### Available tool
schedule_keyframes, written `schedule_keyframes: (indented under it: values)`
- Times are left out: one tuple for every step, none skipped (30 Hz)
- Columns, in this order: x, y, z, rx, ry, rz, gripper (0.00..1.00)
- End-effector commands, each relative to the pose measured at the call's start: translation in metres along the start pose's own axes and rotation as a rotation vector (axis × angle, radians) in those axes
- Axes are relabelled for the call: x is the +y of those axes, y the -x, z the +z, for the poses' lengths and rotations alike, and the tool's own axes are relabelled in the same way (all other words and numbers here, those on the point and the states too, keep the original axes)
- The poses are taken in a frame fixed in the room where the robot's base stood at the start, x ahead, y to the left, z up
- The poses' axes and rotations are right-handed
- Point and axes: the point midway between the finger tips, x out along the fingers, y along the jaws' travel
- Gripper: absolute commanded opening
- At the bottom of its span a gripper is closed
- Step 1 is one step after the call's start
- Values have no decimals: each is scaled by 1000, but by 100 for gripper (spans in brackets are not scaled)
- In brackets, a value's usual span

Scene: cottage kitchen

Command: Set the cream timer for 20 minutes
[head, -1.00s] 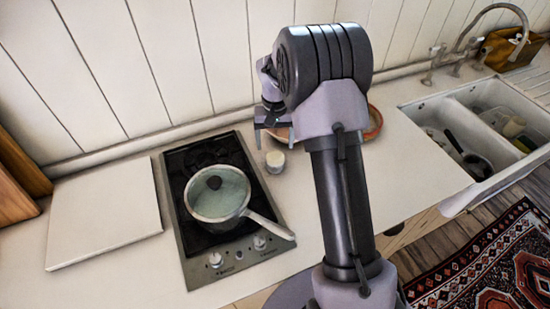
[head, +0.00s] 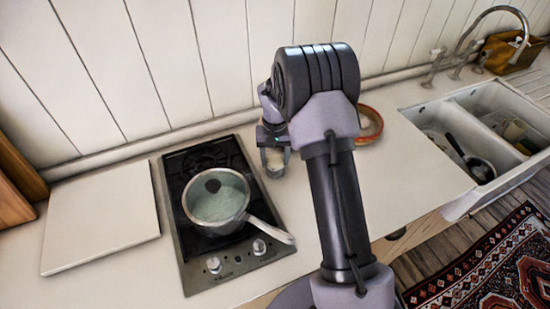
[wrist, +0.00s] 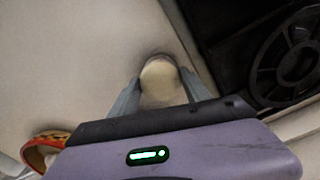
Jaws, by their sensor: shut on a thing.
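The cream timer (head: 274,160) is a small round thing on the counter, just right of the hob. It also shows in the wrist view (wrist: 158,77) from above, as a pale round top between the two fingers. My gripper (head: 273,163) points down over it, and in the wrist view my gripper (wrist: 158,90) is shut on its sides. Any markings or pointer on the timer are too small and blurred to read.
A lidded pot (head: 216,200) stands on the black hob (head: 180,172), its handle towards the timer side. An orange-rimmed bowl (head: 372,124) is behind my arm. A white board (head: 100,220) lies left of the hob. The sink (head: 490,97) is at the right.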

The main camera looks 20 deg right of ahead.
Motion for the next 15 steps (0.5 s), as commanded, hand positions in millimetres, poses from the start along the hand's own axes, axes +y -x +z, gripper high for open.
schedule_keyframes:
  values:
    - [0,0,0,0,-21,0,15]
    - [0,0,0,0,-35,0,15]
    - [0,0,0,0,-38,0,15]
    - [0,0,0,0,-37,0,15]
    - [0,0,0,0,-37,0,15]
    - [0,0,0,0,-37,0,15]
    - [0,0,0,0,-37,0,15]
    - [0,0,0,0,-37,0,15]
    - [0,0,0,0,-37,0,63]
    - [0,0,0,0,-37,0,69]
    - [0,0,0,0,-37,0,75]
    - [0,0,0,0,-37,0,77]
    - [0,0,0,0,-37,0,77]
    - [0,0,0,0,-37,0,77]
    - [0,0,0,0,-37,0,77]
